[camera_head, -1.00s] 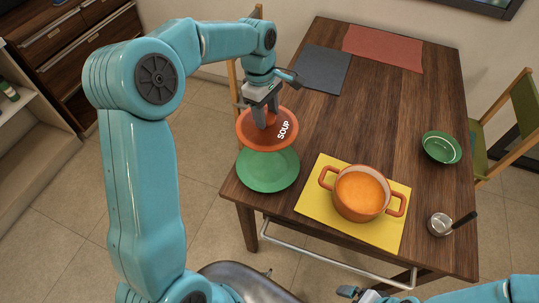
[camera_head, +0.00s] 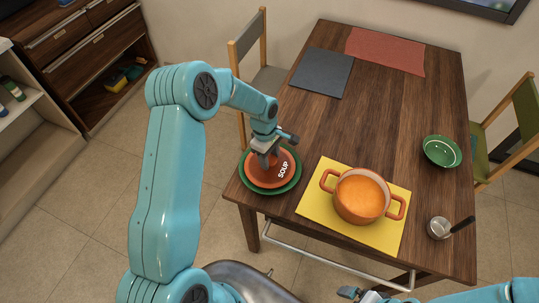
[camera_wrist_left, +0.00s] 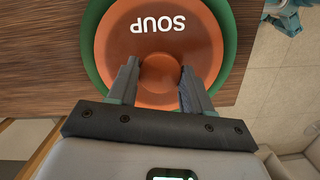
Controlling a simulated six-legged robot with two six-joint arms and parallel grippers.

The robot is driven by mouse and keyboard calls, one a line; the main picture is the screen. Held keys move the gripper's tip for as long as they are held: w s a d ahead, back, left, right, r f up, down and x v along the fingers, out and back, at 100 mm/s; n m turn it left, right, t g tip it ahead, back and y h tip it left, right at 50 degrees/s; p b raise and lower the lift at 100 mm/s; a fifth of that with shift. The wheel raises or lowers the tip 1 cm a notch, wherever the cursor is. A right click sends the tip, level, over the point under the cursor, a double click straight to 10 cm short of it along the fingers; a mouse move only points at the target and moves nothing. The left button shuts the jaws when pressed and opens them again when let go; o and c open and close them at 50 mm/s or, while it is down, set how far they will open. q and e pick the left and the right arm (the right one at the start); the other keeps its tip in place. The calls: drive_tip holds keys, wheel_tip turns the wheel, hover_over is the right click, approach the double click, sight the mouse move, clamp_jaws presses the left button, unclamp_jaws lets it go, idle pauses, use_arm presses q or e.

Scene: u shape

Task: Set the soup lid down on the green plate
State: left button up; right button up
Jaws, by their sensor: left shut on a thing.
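The orange soup lid (camera_head: 262,178), marked SOUP, is over the green plate (camera_head: 293,184) at the table's near left corner. The plate's green rim shows around the lid. I cannot tell whether the lid touches the plate. My left gripper (camera_head: 265,158) comes down from above and is shut on the lid's knob. In the left wrist view, the fingers (camera_wrist_left: 158,85) stand on both sides of the round knob, with the lid (camera_wrist_left: 200,50) inside the plate's rim (camera_wrist_left: 93,65). My right gripper (camera_head: 348,292) shows only partly at the bottom edge.
An orange pot (camera_head: 360,201) of orange soup stands on a yellow mat (camera_head: 315,205) right of the plate. A green bowl (camera_head: 441,151) and a small metal pan (camera_head: 438,227) are at the right. A grey mat (camera_head: 321,73) and red mat (camera_head: 385,51) lie behind.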

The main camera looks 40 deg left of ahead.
use_arm(q)
drive_tip(key=shift+f+b, duration=0.2)
drive_tip(key=shift+b, duration=0.15)
drive_tip(key=o, duration=1.2)
drive_tip(key=shift+r, duration=0.15)
drive_tip(key=shift+r+p, duration=0.3)
drive_tip(key=shift+p, duration=0.25)
drive_tip(key=r, duration=0.4)
drive_tip(key=a+r+b, duration=0.1)
drive_tip(key=r, duration=0.2)
drive_tip(key=r+b, duration=0.1)
drive_tip(key=r, duration=0.3)
drive_tip(key=shift+a+r, duration=0.15)
drive_tip(key=shift+r, duration=0.15)
drive_tip(key=shift+s+f, duration=0.1)
